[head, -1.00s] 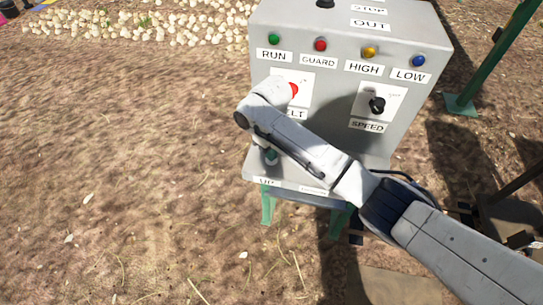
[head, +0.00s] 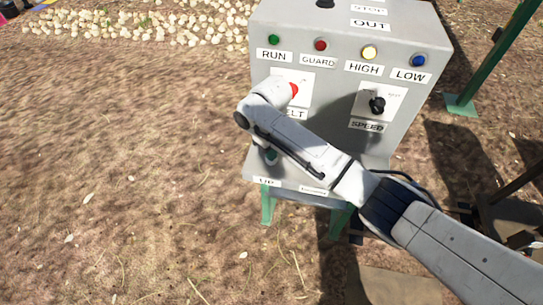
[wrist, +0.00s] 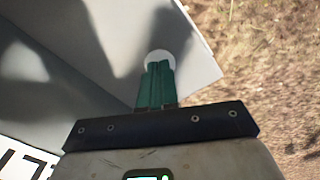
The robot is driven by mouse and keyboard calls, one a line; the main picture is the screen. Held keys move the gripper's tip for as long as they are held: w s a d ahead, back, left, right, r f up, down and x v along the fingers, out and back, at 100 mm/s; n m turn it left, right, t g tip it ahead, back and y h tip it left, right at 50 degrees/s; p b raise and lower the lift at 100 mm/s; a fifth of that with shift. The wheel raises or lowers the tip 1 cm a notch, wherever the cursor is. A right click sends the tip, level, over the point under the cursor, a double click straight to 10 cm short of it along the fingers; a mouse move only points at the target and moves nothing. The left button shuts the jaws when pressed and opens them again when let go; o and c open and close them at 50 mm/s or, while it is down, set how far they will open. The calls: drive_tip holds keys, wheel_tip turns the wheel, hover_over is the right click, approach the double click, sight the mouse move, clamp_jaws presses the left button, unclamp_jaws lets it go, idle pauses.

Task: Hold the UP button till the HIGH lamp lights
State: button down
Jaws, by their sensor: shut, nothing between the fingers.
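The control box (head: 345,85) shows the HIGH lamp (head: 369,53) glowing bright pale yellow above its HIGH label (head: 363,69). My gripper (head: 271,156) points down at the box's lower ledge, just behind the UP label (head: 266,181). In the wrist view, the shut green fingers (wrist: 158,70) meet a round white piece on the grey panel, which appears to be the UP button (wrist: 160,54). The fingertips overlap it and look to be touching it. The fingers hide most of it, so how far it is pressed cannot be seen.
The RUN lamp (head: 274,40), GUARD lamp (head: 321,45) and LOW lamp (head: 418,61) look unlit. A red knob (head: 294,89) is close beside my arm, and the black SPEED knob (head: 377,104) is to its right. Open dirt ground lies left of the box.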

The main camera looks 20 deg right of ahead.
wheel_tip(320, 180, up, 7)
drive_tip(key=p, duration=0.7)
idle(0.6)
drive_tip(key=shift+s+a+f, duration=0.1)
drive_tip(key=shift+a, duration=0.05)
drive_tip(key=s+a+f+m+y, duration=0.1)
drive_tip(key=s+a+f, duration=0.1)
drive_tip(key=s, duration=0.3)
drive_tip(key=s+a+f+t+y+b, duration=0.1)
drive_tip(key=s+a+f, duration=0.15)
drive_tip(key=s, duration=0.25)
drive_tip(key=s+a+f+m+y, duration=0.1)
drive_tip(key=s+a, duration=0.2)
drive_tip(key=s, duration=0.2)
drive_tip(key=s+d+m+h, duration=0.1)
drive_tip(key=s+d, duration=0.7)
drive_tip(key=s, duration=0.3)
drive_tip(key=s+d+m+h+b, duration=0.1)
drive_tip(key=s+d+m+h, duration=0.1)
drive_tip(key=s+d, duration=0.5)
drive_tip(key=s, duration=0.5)
drive_tip(key=shift+d+r+m, duration=0.25)
drive_tip(key=shift+d+m, duration=0.05)
drive_tip(key=shift+d, duration=0.05)
